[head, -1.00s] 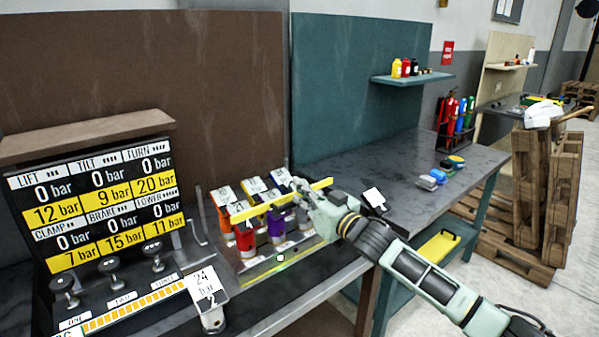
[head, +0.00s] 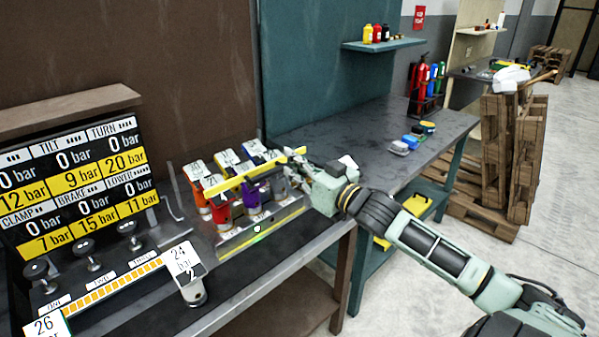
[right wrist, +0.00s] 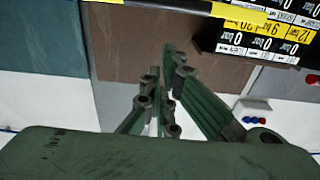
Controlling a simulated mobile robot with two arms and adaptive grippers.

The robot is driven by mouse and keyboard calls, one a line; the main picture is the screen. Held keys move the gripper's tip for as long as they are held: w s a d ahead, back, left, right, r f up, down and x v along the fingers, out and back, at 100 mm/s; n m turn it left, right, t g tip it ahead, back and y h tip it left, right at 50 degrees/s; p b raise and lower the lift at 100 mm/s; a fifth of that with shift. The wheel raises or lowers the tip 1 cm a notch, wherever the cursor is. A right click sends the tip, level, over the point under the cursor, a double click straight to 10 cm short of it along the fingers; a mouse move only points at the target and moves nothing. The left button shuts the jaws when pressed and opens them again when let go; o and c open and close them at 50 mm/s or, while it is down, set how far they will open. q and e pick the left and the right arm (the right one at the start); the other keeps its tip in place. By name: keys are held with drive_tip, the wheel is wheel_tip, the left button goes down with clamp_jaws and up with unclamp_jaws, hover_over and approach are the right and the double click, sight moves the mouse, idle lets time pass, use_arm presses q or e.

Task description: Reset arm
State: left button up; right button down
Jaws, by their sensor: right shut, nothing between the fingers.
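My right gripper (head: 292,172) comes in from the right in the head view, on a pale green and black arm. It is shut and empty, by the right end of the yellow bar (head: 240,176) above the valve row. I cannot tell whether it touches the bar. In the right wrist view the dark green fingers (right wrist: 160,108) point away from the camera, with brown and teal panels beyond. The valve row has orange, red and purple bodies with white tags (head: 228,157). My left gripper is not in view.
A pressure board (head: 75,190) stands left on the dark bench, above several round knobs (head: 84,247). A tag reading 24 bar (head: 184,262) stands at the bench's front. A teal-backed bench (head: 370,135) is behind. Pallets (head: 508,160) stand right; the floor at far right is clear.

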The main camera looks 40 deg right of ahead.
drive_tip(key=shift+s+f, duration=0.1)
drive_tip(key=shift+s, duration=0.85)
drive_tip(key=shift+d, duration=0.1)
